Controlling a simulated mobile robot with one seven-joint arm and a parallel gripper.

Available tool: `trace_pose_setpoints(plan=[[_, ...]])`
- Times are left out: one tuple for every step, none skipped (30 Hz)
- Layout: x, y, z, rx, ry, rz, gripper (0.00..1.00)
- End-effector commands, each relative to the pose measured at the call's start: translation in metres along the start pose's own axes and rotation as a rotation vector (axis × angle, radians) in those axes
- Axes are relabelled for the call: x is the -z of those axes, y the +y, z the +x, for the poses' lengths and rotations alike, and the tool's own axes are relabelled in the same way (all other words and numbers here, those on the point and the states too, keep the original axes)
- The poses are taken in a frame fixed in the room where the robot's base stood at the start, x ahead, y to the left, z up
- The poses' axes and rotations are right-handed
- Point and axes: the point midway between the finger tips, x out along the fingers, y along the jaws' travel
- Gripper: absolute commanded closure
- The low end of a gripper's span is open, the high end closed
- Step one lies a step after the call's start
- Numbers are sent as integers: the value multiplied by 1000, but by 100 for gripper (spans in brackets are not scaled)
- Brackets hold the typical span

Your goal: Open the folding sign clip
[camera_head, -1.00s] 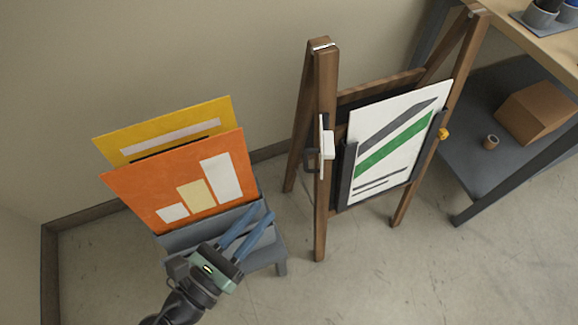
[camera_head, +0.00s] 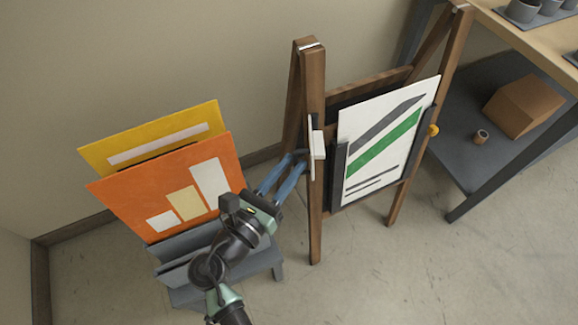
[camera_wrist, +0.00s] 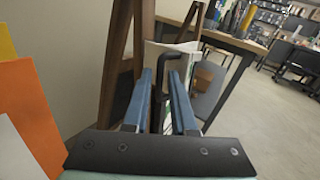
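The folding sign is a wooden A-frame (camera_head: 316,205) holding a white poster (camera_head: 382,140) with grey and green stripes. A white clip plate (camera_head: 318,144) is on its left post. A dark bent handle (camera_wrist: 164,68) shows in the wrist view, running between my blue fingers. My gripper (camera_head: 296,161) is at the left side of the post, its fingertips close to the clip. The fingers are apart. I cannot tell whether they touch the handle. The handle is mostly hidden by the fingers in the head view.
A grey rack (camera_head: 262,258) with orange (camera_head: 130,200) and yellow (camera_head: 100,152) boards stands left, close to my arm. A shelf table (camera_head: 530,45) with a cardboard box (camera_head: 522,105) is at the right. An orange knob (camera_head: 433,130) sits on the right post. The front floor is clear.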

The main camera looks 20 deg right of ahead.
Motion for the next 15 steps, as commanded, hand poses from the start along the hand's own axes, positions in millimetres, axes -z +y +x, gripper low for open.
trace_pose_setpoints(plan=[[0,0,0,0,0,0,75],[0,0,0,0,0,0,75],[0,0,0,0,0,0,75],[0,0,0,1,0,0,79],[0,0,0,1,0,0,84],[0,0,0,1,0,0,91],[0,0,0,1,0,0,97],[0,0,0,1,0,0,100],[0,0,0,1,0,0,100],[0,0,0,1,0,1,100],[0,0,0,1,0,1,100],[0,0,0,1,0,1,100],[0,0,0,1,0,1,100],[0,0,0,1,0,1,100],[0,0,0,1,0,1,100]])
